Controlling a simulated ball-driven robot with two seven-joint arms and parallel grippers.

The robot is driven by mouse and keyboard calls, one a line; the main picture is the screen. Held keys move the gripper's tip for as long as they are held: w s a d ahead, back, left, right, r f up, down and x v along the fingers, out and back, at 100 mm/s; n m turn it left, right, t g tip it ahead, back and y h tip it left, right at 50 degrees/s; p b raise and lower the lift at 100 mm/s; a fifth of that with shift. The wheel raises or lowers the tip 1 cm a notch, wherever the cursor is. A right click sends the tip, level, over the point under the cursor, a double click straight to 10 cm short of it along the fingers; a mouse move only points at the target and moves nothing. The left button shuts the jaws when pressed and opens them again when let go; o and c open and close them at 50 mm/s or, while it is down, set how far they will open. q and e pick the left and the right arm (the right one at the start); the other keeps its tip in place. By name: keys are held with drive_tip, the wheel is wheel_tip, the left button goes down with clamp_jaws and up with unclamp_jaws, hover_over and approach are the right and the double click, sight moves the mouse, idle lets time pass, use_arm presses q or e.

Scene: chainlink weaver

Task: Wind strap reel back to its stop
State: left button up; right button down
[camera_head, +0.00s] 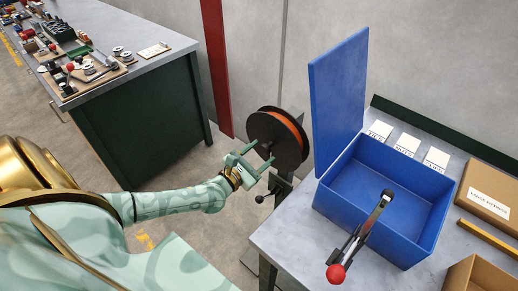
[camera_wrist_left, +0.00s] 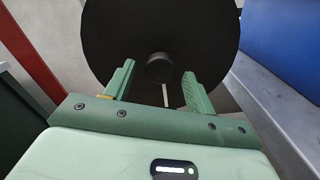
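The strap reel (camera_head: 301,150) is a dark disc with an orange strap wound at its rim, upright on a stand beside the right-hand bench. My left gripper (camera_head: 264,151) is at the reel's near face, its two green fingers apart. In the left wrist view the reel's black face (camera_wrist_left: 110,30) fills the top. Its round hub (camera_wrist_left: 160,68) shows between the open fingers, and a thin pale mark lies below it. I cannot tell whether the fingers touch the reel. The stop cannot be made out. My right gripper is not in view.
A small black-knobbed lever (camera_head: 261,199) is on the stand below the reel. An open blue box (camera_head: 440,200) and a red-knobbed lever tool (camera_head: 352,246) are on the right bench. A cluttered bench (camera_head: 160,65) is at the back left. Floor is clear between.

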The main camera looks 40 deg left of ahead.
use_arm(q)
drive_tip(key=s+a+p, duration=0.1)
drive_tip(key=s, duration=1.5)
drive_tip(key=shift+s+a, duration=0.15)
